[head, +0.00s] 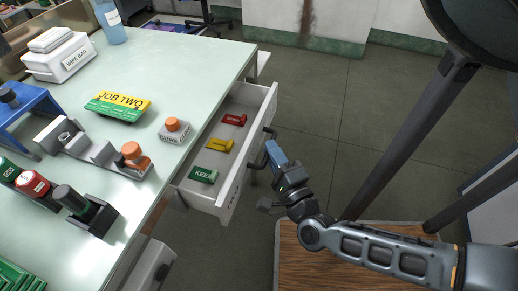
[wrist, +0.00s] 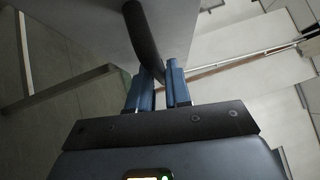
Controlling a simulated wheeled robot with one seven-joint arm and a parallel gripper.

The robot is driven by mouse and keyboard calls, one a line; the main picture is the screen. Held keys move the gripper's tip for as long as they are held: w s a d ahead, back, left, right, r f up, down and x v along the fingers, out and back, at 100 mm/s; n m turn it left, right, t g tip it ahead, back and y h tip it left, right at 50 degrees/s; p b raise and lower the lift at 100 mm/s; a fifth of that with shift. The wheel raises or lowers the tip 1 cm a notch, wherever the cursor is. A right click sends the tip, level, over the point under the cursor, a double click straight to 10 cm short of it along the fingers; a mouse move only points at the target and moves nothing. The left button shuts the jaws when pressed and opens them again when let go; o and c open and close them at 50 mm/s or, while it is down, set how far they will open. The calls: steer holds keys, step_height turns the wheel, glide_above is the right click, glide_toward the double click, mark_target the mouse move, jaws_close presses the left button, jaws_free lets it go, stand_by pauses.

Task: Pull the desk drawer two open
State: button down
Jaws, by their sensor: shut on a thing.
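The desk drawer (head: 232,191) stands pulled out from under the pale desk top, with its inside showing in the head view. In it lie a red block (head: 234,119), a yellow block (head: 220,144) and a green block marked KEEP (head: 203,175). A dark bar handle (head: 258,160) is on its front. My gripper (head: 276,153) is at the handle, outside the drawer front. In the wrist view my gripper's blue fingers (wrist: 160,85) are shut on the dark handle (wrist: 145,40). Any number on the drawer front cannot be read.
The desk top (head: 190,62) holds a JOB TWO block (head: 118,105), a small box with an orange knob (head: 174,131), a WIPE BAG box (head: 62,58) and stamps at the left. A lower drawer front (head: 150,274) also sticks out below. The floor (head: 345,110) right of the drawer is clear.

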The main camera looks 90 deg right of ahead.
steer(key=s+a, duration=0.2)
steer(key=s, duration=0.7)
steer(key=shift+s+a, duration=0.2)
steer(key=shift+a, duration=0.05)
steer(key=c, duration=1.1)
jaws_free()
steer(key=b+v, duration=0.1)
steer(key=v, duration=0.6)
steer(key=shift+s+a+f, duration=0.1)
steer(key=shift+s+a, duration=0.1)
steer(key=shift+a, duration=0.15)
